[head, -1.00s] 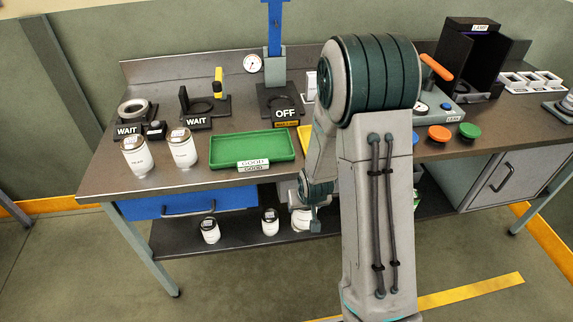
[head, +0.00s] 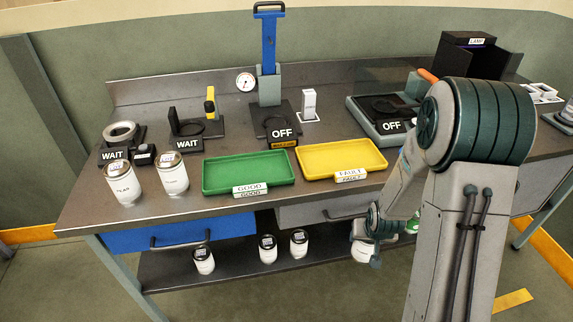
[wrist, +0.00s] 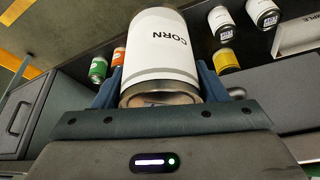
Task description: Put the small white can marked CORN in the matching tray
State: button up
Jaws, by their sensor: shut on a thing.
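A white can marked CORN (wrist: 162,50) is between the fingers of my gripper (wrist: 160,88), which is shut on it. In the head view my gripper (head: 376,238) is low in front of the bench, at lower shelf height, with the can (head: 361,251) partly hidden behind it. A green tray marked GOOD (head: 248,190) and a yellow tray marked FAULT (head: 350,176) lie side by side on the bench top. Both look empty. My gripper is below and to the right of the yellow tray's label.
Two white cans stand at the bench's left, one (head: 122,186) beside another (head: 172,178). Several cans stand on the lower shelf, including one (head: 203,260). A blue drawer (head: 180,235) is under the top. A lever press marked OFF (head: 270,90) stands behind the trays.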

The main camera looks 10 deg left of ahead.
aim_at(226, 174)
jog(key=z, duration=1.05)
jog(key=k, duration=0.85)
jog(key=u, duration=1.75)
jog(key=i, duration=0.3)
